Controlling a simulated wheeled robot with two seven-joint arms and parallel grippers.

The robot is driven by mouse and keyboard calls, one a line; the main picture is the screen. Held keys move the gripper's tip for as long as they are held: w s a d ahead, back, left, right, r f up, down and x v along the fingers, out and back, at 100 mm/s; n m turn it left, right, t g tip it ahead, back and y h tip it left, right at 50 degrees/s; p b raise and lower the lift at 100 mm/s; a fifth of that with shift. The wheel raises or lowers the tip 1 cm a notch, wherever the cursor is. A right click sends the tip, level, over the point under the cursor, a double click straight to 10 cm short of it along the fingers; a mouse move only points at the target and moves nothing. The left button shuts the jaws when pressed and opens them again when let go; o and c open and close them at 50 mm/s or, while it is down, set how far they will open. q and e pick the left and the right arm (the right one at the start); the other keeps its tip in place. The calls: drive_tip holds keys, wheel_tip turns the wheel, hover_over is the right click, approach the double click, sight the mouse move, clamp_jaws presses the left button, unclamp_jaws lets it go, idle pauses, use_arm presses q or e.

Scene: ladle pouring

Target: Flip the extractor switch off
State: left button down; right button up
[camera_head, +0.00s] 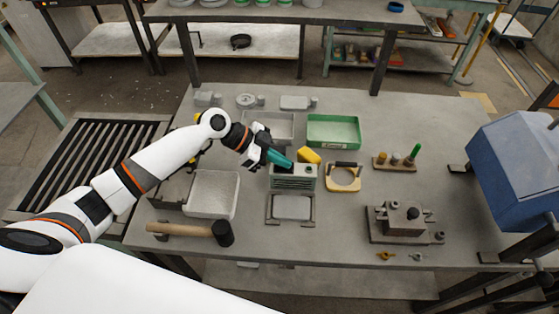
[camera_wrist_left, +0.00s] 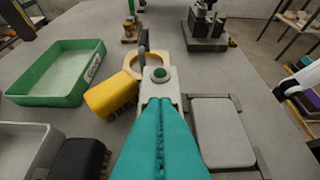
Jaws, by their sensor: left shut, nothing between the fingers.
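A small grey box with a slotted front (camera_head: 293,182), which looks like the extractor, stands mid-table. My left gripper (camera_head: 289,163) reaches it from the left, its teal fingers shut and empty, with the tips over the box's top. In the left wrist view the shut teal fingertips (camera_wrist_left: 160,103) lie over the box top, just short of a round green button (camera_wrist_left: 160,74) on a pale mount. I cannot tell whether the fingers touch the box. No switch lever shows clearly; the fingers hide part of the top. My right gripper is not in view.
A yellow block (camera_head: 309,156) sits close behind the box. A green tray (camera_head: 334,145) stands behind, a grey tray (camera_head: 212,193) to the left. A mallet (camera_head: 190,231) lies at the front left. A metal fixture (camera_head: 400,222) and a blue hood (camera_head: 515,165) stand to the right.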

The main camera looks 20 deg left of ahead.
use_arm(q)
drive_tip(key=shift+d+f, duration=0.1)
drive_tip(key=shift+w+d+r, duration=0.15)
drive_tip(key=shift+d, duration=0.2)
drive_tip(key=shift+w+d+r, duration=0.1)
drive_tip(key=shift+d, duration=0.25)
drive_tip(key=shift+r, duration=0.1)
